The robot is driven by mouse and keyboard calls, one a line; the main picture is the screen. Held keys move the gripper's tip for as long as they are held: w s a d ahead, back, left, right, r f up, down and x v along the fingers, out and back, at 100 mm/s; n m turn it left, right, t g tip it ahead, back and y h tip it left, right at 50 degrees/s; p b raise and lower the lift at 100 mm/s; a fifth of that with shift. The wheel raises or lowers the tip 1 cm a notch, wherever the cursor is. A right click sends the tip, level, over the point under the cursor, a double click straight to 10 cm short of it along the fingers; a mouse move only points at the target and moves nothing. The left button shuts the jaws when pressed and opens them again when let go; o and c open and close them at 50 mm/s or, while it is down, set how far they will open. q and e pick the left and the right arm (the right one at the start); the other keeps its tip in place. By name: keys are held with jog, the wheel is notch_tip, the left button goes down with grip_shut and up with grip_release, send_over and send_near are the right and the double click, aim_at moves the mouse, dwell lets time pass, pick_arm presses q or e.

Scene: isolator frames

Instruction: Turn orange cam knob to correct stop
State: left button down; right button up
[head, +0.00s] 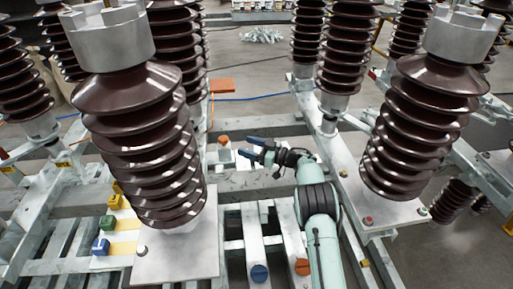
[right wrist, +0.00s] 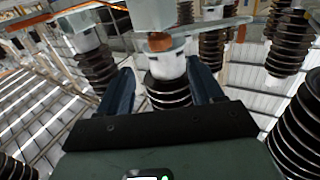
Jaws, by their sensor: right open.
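A small orange knob (head: 224,140) sits on a pale block (head: 226,156) on the frame, left of my right gripper (head: 251,148). The right gripper's two dark blue fingers are apart, point left toward this block, and look empty. A gap shows between the fingertips and the block in the head view. In the right wrist view an orange piece (right wrist: 160,42) on a grey block lies ahead, between the lines of the open fingers (right wrist: 160,68). A round orange disc (head: 302,267) lies lower on the frame, beside my right arm. My left gripper is not in view.
Large brown ribbed insulators (head: 145,140) (head: 425,120) stand left and right of the arm. A blue disc (head: 259,273) is beside the orange disc. Yellow, blue and green blocks (head: 107,223) are at lower left. An orange plate (head: 222,85) is farther back. Metal beams cross below.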

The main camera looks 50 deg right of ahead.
jog(key=shift+v, duration=1.3)
